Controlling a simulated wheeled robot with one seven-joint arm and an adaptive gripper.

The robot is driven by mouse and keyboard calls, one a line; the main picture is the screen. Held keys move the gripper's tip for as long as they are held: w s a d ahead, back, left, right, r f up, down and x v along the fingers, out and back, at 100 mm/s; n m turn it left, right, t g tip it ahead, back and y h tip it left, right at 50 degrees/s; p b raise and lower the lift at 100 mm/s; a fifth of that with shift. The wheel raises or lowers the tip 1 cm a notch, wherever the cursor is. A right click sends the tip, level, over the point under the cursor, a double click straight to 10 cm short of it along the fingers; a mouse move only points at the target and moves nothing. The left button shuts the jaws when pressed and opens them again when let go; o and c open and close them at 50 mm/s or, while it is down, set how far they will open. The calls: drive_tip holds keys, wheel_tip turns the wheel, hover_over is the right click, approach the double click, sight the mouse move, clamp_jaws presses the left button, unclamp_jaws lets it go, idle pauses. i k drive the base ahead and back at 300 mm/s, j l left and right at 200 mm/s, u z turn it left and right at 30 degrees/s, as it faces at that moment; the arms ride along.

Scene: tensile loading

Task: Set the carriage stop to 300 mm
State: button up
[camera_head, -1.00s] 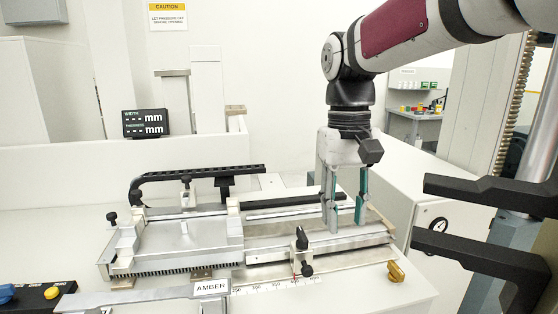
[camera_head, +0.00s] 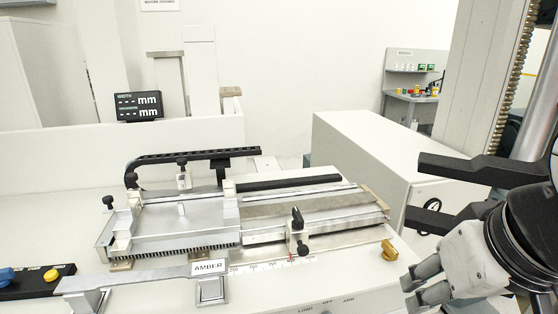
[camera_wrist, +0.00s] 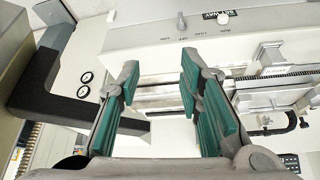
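The carriage stop (camera_head: 298,236) is a small pale block with black knobs. My gripper (camera_head: 410,293) is low at the right in the head view, apart from the stop and in front of the fixture's right end. In the wrist view my gripper (camera_wrist: 158,78) shows its two teal-padded fingers spread apart, with nothing between the pads.
A brass knob (camera_head: 389,250) is at the right end. Black jaw-like arms (camera_head: 480,172) of a tall machine reach in from the right. A display (camera_head: 139,107) stands at the back, showing dashes.

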sight(296, 241)
drive_tip(key=k+l+u, duration=0.2)
drive_tip(key=k, duration=0.2)
drive_tip(key=k+u, duration=0.2)
drive_tip(key=k, duration=0.25)
